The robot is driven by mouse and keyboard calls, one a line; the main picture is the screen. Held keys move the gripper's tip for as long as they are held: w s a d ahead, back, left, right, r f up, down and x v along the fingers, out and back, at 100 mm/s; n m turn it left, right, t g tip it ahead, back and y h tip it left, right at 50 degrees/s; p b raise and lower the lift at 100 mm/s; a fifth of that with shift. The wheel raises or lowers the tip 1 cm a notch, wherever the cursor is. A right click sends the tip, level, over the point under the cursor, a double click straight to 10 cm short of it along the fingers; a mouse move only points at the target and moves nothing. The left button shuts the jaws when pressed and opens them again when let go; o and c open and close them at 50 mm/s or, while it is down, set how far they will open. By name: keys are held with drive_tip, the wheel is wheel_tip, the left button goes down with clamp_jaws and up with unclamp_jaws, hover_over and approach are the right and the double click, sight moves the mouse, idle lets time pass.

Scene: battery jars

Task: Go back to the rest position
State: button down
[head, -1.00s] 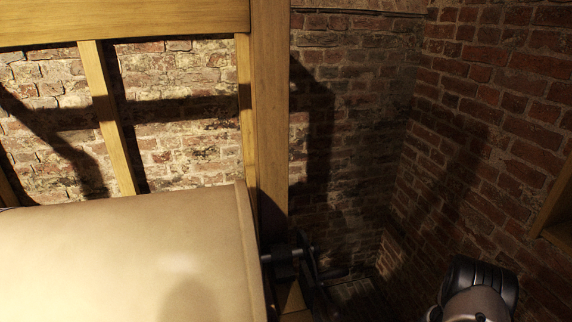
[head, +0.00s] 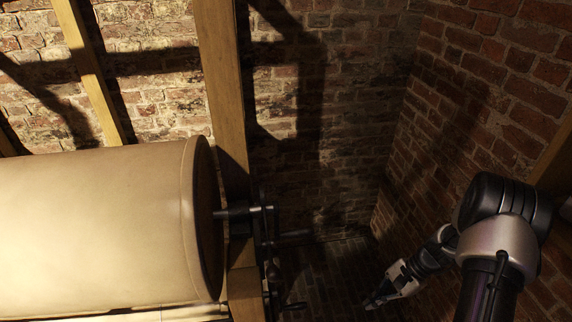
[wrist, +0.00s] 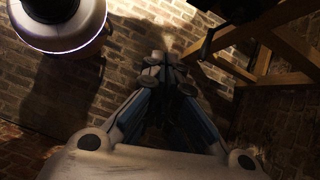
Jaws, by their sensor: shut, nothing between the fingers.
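My gripper (head: 376,300) shows in the lower right of the head view, at the end of my arm, pointing down and left over the dark corner floor. In the wrist view my gripper (wrist: 168,62) is seen from behind. Its fingers meet at the tips, with nothing between them. Brick wall fills the background beyond the tips. No loose object is near the gripper.
A large cream roller (head: 95,230) on a wooden frame (head: 222,90) fills the left. Dark metal fittings (head: 262,225) stick out at its end. Brick walls (head: 490,85) close the right and back. Timber beams (wrist: 285,45) show upper right in the wrist view.

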drive_tip(key=s+a+r+n+t+h, duration=0.1)
drive_tip(key=a+r+n+h, duration=0.2)
drive_tip(key=r, duration=1)
drive_tip(key=s+a+r+n+t+h, duration=0.15)
drive_tip(key=a+r+n, duration=0.25)
drive_tip(key=r, duration=0.9)
drive_tip(key=s+a+r+n+t+h, duration=0.2)
drive_tip(key=s+r+n, duration=0.4)
drive_tip(key=s+r, duration=0.4)
drive_tip(key=s+a+t, duration=0.1)
drive_tip(key=s+a, duration=0.1)
drive_tip(key=s, duration=0.3)
drive_tip(key=shift+s+n+t, duration=0.25)
drive_tip(key=shift+n+t, duration=0.05)
drive_tip(key=shift+t, duration=0.05)
